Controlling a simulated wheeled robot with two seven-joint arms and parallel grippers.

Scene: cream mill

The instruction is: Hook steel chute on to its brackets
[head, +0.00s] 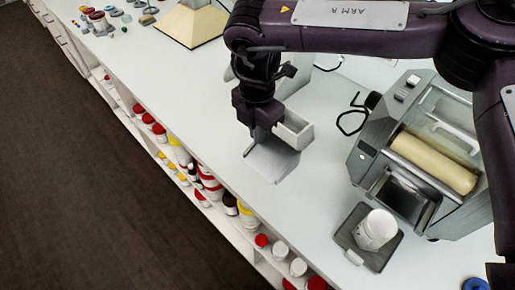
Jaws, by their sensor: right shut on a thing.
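My right gripper (266,128) points down over the white counter, left of the mill (425,155). It is shut on the steel chute (272,162), a pale grey metal piece with a flat sloping plate and a raised, box-like end beside the fingers. The chute is close above the counter or touching it; I cannot tell which. The mill has a cream roller (434,162) and a dark framed opening in its lower front. I cannot make out the brackets clearly. The chute is apart from the mill. My left gripper is not in view.
A white jar (376,229) stands on a dark grey tray (351,257) in front of the mill. A black cable (352,118) lies left of the mill. A cream-based hopper shape (190,25) is at the back. Shelves below the counter hold several jars. The counter's near left is clear.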

